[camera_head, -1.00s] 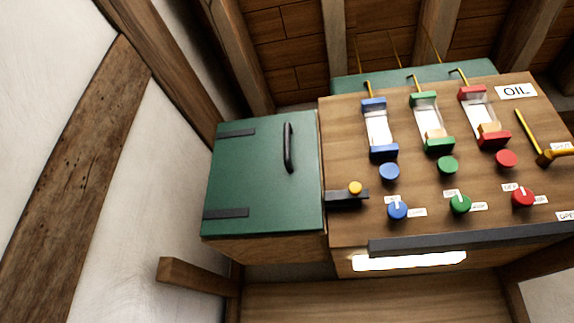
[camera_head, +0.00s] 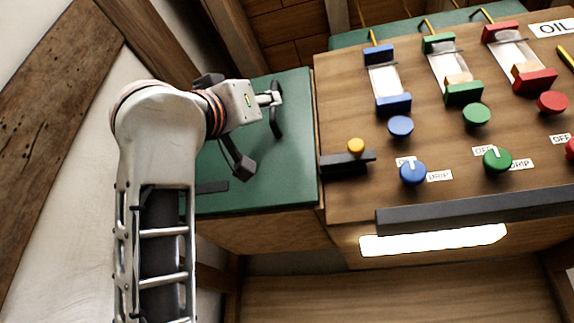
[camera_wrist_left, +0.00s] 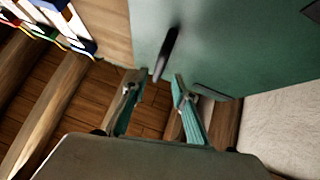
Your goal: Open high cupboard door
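The green cupboard door (camera_head: 295,165) is shut, with its front facing me. Its black bar handle (camera_head: 276,118) is near the door's right edge, partly hidden behind my left gripper. My left gripper (camera_head: 257,132) is open in front of the door, its fingers spread near the handle. In the left wrist view, the handle (camera_wrist_left: 168,48) stands just beyond the gap between the open fingertips (camera_wrist_left: 155,82). I cannot tell whether a finger touches it. The door's left edge is mostly hidden by my left arm. My right gripper is not in view.
A wooden oil panel (camera_head: 350,110) adjoins the cupboard on the right, with coloured knobs and gauges. A timber post (camera_head: 55,130) and white wall are at left.

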